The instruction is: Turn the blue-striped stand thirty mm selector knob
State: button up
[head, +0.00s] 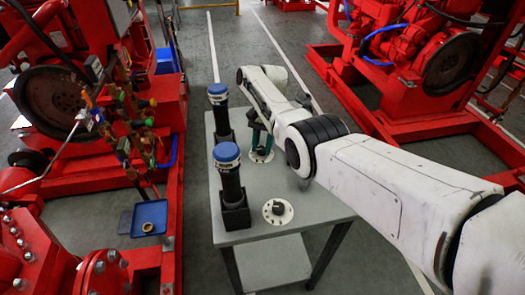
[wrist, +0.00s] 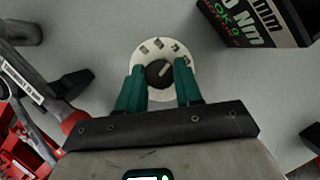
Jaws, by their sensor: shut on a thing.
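A small dark selector knob (wrist: 159,73) with a pale pointer line sits on a round white dial plate (wrist: 150,51) in the wrist view. My gripper (wrist: 160,78) has its two teal fingers on either side of the knob, shut on it. In the head view my gripper (head: 258,136) reaches down to the far dial plate (head: 262,157) on the grey table (head: 285,182); the knob there is hidden. A second dial with a dark knob (head: 278,208) is nearer. I cannot make out a blue stripe on either stand.
Two black upright tools with blue caps stand left of the dials, one near (head: 233,185) and one far (head: 222,120). A black block with lettering (wrist: 262,22) is close to my gripper at upper right. Red engine frames flank the table.

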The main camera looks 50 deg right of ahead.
jog(key=shift+n+b, duration=0.45)
jog(key=shift+n, duration=0.05)
jog(key=o, duration=1)
jog(key=shift+o, duration=0.2)
jog(key=b+v, duration=0.7)
jog(key=v, duration=0.3)
jog(key=shift+w+r+g, duration=0.3)
jog(key=shift+w+r, duration=0.05)
jog(key=shift+r, duration=0.05)
